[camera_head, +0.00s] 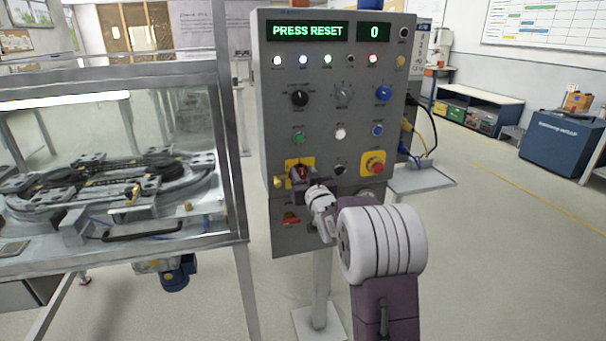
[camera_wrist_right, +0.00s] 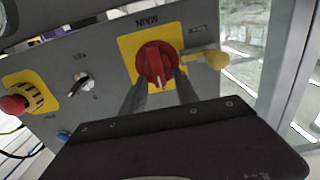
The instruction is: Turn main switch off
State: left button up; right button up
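The main switch is a red rotary knob (camera_head: 301,171) on a yellow plate at the lower left of the grey control panel (camera_head: 272,130). In the right wrist view, the red knob (camera_wrist_right: 154,60) sits on its yellow plate, labelled MAIN upside down, with its white mark toward my gripper. My right gripper (camera_wrist_right: 160,84) is open, its two dark fingers apart on either side of the knob's near part. I cannot tell whether they touch it. The gripper (camera_head: 304,183) partly hides the switch in the head view. My left gripper is not in view.
The panel display (camera_head: 308,32) reads PRESS RESET. A red emergency button (camera_head: 374,166) is right of the switch, with a black key switch (camera_head: 340,169) between. A yellow lock tag (camera_wrist_right: 215,59) is beside the knob. A glass-walled track case (camera_head: 233,150) stands left.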

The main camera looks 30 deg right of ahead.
jog(key=shift+c, duration=0.3)
grip_shut()
jog(key=shift+w+a+f+n+b, duration=0.1)
jog(key=shift+a+f+n+b, duration=0.3)
jog(key=shift+n+b, duration=2.5)
jog(key=shift+w+a+f+n+b, duration=0.1)
jog(key=shift+a+f+n+b, duration=0.25)
jog(key=shift+n+b, duration=2.6)
jog(key=shift+a+f+n+b, duration=0.3)
jog(key=shift+f+n+b, duration=0.15)
jog(key=shift+n+b, duration=2.45)
jog(key=shift+n, duration=0.35)
jog(key=shift+r, duration=0.1)
jog(key=shift+o, duration=0.3)
grip_release()
jog(key=shift+d, duration=0.1)
